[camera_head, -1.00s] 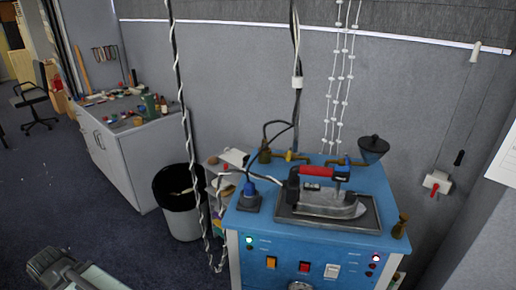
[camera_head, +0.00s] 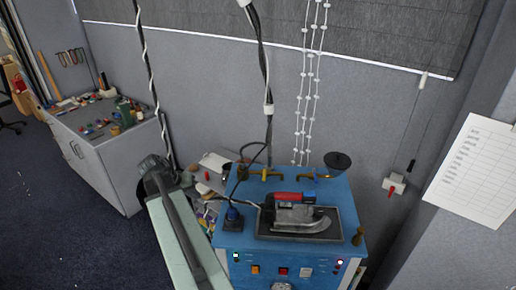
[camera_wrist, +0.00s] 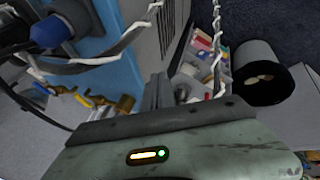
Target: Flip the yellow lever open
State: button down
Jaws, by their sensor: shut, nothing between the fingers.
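The yellow lever (camera_head: 268,173) sits on a brass valve at the back edge of the blue machine's top. It also shows at the left of the wrist view (camera_wrist: 84,101), beside brass fittings (camera_wrist: 124,104). My gripper (camera_head: 153,165) is up and to the left of the machine in the head view, apart from the lever. In the wrist view my gripper (camera_wrist: 158,92) is shut and empty, and the lever lies to its left. The lever is small in both views, so its exact angle is hard to tell.
A grey bin (camera_wrist: 268,72) and a cluttered cabinet (camera_head: 105,155) stand nearby.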

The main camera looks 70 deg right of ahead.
jog(key=s+d+r+m+g+p, duration=0.2)
jog(key=s+d+r+m+p, duration=0.1)
jog(key=s+d+r, duration=0.5)
jog(key=s+d, duration=0.3)
jog(key=shift+s+r+m+h, duration=0.2)
jog(key=shift+s+m+h, duration=0.05)
jog(key=shift+m+h, duration=0.15)
